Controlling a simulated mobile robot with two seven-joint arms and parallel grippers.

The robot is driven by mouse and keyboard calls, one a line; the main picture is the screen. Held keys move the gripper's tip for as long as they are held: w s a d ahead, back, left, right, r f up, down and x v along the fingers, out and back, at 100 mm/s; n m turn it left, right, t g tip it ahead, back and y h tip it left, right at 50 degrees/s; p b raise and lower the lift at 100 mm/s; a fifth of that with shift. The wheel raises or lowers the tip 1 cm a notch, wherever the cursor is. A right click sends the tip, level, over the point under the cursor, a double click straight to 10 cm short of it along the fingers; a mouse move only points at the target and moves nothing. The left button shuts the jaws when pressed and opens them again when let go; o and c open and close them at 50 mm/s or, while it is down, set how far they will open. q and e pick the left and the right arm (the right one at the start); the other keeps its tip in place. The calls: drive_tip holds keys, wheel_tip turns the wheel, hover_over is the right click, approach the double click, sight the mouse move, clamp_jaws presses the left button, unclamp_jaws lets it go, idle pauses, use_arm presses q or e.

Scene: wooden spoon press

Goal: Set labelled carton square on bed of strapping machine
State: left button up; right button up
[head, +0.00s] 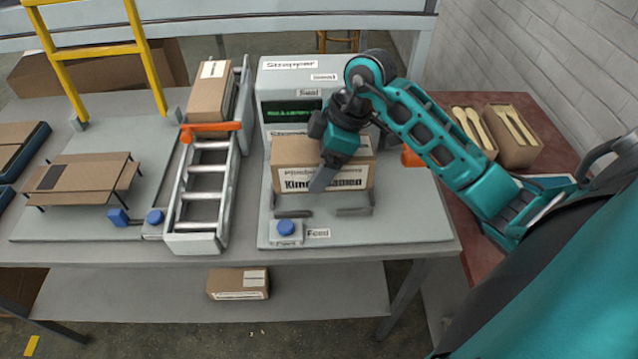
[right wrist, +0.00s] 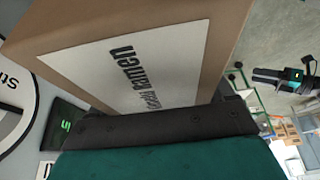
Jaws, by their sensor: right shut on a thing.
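The labelled carton (head: 360,182) is brown with a white label on its front face. It is at the strapping machine (head: 275,82), over the grey bed (head: 400,228), behind two low dark guides. Whether its base touches the bed is hard to tell. My right gripper (head: 322,180) is shut on the carton, with a dark finger across the front label. In the right wrist view the carton (right wrist: 215,25) fills the top, its label close to the dark finger; the other finger is hidden. A teal and black gripper, apparently my left (right wrist: 280,78), shows at far right, its jaws too small to judge.
A blue Feed button (head: 286,228) stands at the bed's front left. Left are a roller conveyor (head: 195,242) with another carton (head: 210,95) behind an orange bar, and a flat cardboard blank (head: 85,178). A carton (head: 238,285) lies on the lower shelf.

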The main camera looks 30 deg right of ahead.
drive_tip(key=shift+f+b, duration=0.4)
drive_tip(key=shift+f, duration=2.4)
drive_tip(key=shift+f, duration=0.1)
drive_tip(key=o, duration=1.1)
drive_tip(key=shift+o, duration=0.2)
drive_tip(key=p+v, duration=0.1)
drive_tip(key=v, duration=1.1)
drive_tip(key=shift+p, duration=0.3)
drive_tip(key=shift+s, duration=0.1)
